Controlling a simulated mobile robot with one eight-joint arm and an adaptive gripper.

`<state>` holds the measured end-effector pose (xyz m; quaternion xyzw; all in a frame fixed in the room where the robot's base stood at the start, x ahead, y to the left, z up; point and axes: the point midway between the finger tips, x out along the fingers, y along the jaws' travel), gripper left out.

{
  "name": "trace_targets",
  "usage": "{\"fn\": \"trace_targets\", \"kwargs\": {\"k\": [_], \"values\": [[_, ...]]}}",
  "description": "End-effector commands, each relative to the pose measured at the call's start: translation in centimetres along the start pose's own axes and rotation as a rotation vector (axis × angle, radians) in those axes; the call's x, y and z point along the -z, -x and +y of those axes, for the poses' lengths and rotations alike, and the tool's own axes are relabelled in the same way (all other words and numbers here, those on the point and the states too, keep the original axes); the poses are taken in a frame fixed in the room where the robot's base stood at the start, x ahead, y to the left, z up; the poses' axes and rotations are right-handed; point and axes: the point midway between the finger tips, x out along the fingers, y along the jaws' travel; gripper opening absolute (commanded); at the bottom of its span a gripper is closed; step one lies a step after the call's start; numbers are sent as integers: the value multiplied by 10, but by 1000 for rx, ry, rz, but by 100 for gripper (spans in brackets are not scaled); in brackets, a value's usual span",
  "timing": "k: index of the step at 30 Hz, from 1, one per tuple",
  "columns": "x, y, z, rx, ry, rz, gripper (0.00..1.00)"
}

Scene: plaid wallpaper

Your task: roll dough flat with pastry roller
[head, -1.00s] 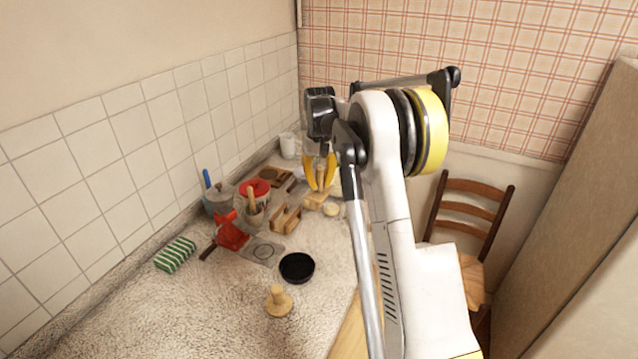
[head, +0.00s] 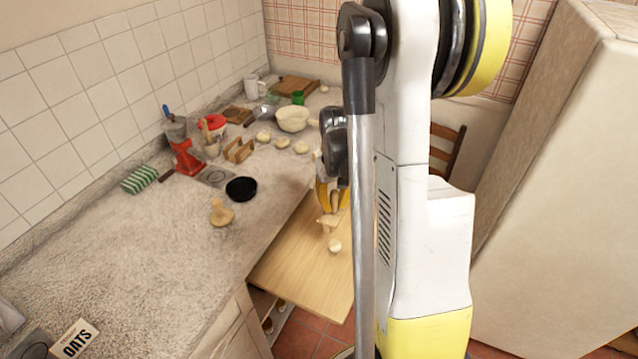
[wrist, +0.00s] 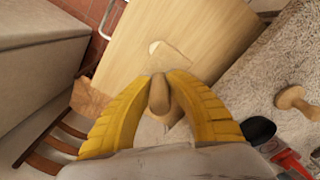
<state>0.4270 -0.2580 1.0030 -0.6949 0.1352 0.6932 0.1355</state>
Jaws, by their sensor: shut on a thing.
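My gripper (head: 332,198) is shut on the handle of the wooden pastry roller (head: 327,220), over the pull-out wooden board (head: 290,268). A pale dough ball (head: 334,246) sits on the board, just below and in front of the roller in the head view. I cannot tell if they touch. In the wrist view the yellow fingers (wrist: 160,88) close around the roller's rounded handle (wrist: 159,95), and a pale wooden part of it lies beyond. A pale patch beside that, likely the dough (wrist: 154,47), is partly covered by the roller.
Several more dough lumps (head: 282,143) lie on the counter near a cream bowl (head: 293,119). A black dish (head: 241,189) and a wooden knobbed tool (head: 221,213) stand left of the board. A chair (head: 446,150) is behind my arm. The board around the dough is clear.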

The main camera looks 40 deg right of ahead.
Motion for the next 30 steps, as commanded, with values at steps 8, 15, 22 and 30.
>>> {"fn": "trace_targets", "kwargs": {"k": [8,15,22,30], "values": [[-14,-9,2,0,-8,0,0],[-13,-30,2,0,-8,0,0],[-13,-56,2,0,-8,0,0],[-13,-66,2,0,-8,0,0]]}}
